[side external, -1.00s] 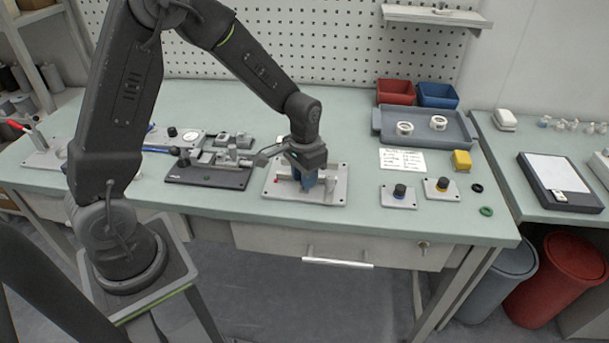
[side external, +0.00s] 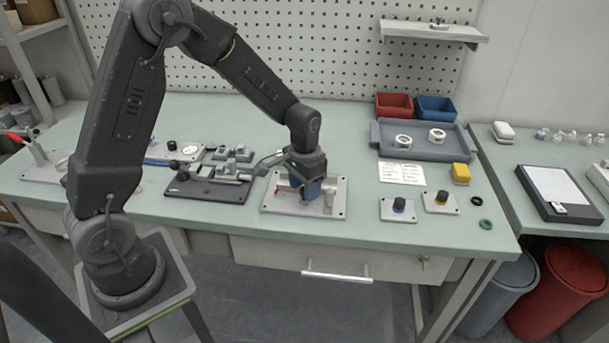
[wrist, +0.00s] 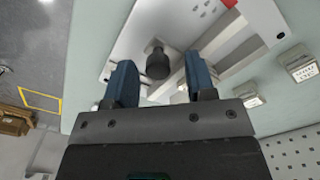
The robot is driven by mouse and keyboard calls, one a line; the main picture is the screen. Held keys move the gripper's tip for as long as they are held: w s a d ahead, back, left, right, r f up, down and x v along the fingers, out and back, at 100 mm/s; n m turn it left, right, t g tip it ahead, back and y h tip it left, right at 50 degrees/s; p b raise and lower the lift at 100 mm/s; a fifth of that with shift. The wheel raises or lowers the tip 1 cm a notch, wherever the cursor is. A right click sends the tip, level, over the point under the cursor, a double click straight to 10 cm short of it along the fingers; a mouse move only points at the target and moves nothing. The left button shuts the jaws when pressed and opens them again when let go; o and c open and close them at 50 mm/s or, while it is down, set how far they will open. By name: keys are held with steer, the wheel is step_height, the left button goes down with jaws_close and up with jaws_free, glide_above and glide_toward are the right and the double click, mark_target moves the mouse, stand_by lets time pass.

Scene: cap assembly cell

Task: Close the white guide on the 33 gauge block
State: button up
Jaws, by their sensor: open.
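A pale fixture plate (side external: 270,207) lies on the bench in front of my gripper (side external: 312,198). The wrist view shows the plate (wrist: 125,40) with a dark round knob (wrist: 158,64), a light grey-white bar (wrist: 228,45) running diagonally and a small red part (wrist: 230,3). The bar may be the white guide; I cannot tell whether it is open. My gripper (wrist: 160,75) is open, its blue fingers low over the plate on either side of the knob, with no clear contact. Small labelled blocks (wrist: 301,66) show beside the plate in the wrist view; I cannot read 33 on any.
A dark fixture (side external: 205,190) stands left of the plate. Two knobbed plates (side external: 398,210) (side external: 440,203), a yellow block (side external: 461,174) and a grey tray (side external: 455,152) with white rings are to the right.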

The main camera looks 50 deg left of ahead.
step_height(320, 180, up, 14)
steer(key=shift+f, duration=0.15)
stand_by(0.4)
steer(key=s+d+r+t, duration=0.2)
steer(key=s+r, duration=0.1)
steer(key=s, duration=0.7)
steer(key=s+d+r+t, duration=0.3)
steer(key=s, duration=0.7)
steer(key=shift+d+r+t, duration=0.3)
steer(key=shift+r, duration=0.05)
steer(key=shift+w, duration=0.1)
